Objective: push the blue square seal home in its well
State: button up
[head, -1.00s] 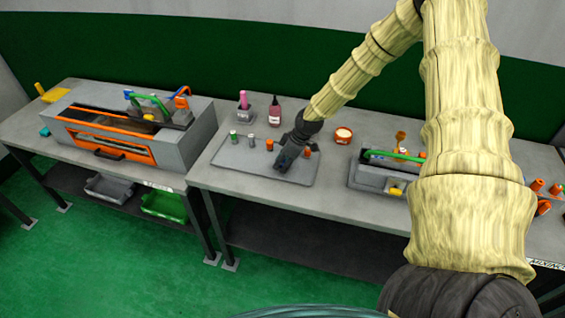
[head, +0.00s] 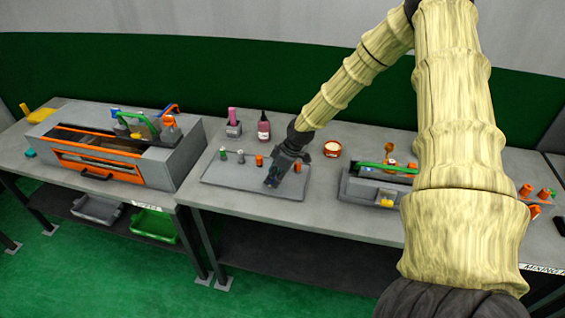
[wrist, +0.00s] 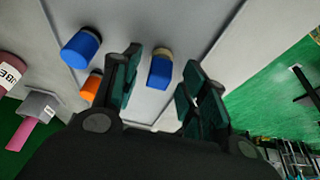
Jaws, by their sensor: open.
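My gripper (head: 275,178) is low over the grey tray (head: 222,182) on the bench, its jaws pointing down. In the wrist view my gripper (wrist: 162,72) is open, with a dark green-padded finger on each side. A squarish blue piece with a tan end (wrist: 160,72), which looks like the blue square seal, shows between the fingers; I cannot tell whether they touch it. A rounder blue piece (wrist: 80,48) stands beyond the left finger. An orange piece (wrist: 91,88) is partly hidden by that finger. I cannot make out the well or how deep the seal sits.
Small capped pieces stand along the tray's back, including an orange one (head: 259,160). Behind are a dark red bottle (head: 264,127), a pink-topped holder (head: 233,127) and a round tub (head: 332,149). A grey fixture (head: 372,187) stands right, a large grey-orange unit (head: 115,160) left.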

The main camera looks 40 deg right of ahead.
jog(key=shift+w+b+v, duration=0.2)
jog(key=shift+b+v, duration=0.45)
jog(key=shift+v, duration=0.75)
jog(key=b+v, duration=0.1)
jog(key=v, duration=0.5)
jog(key=shift+d, duration=0.2)
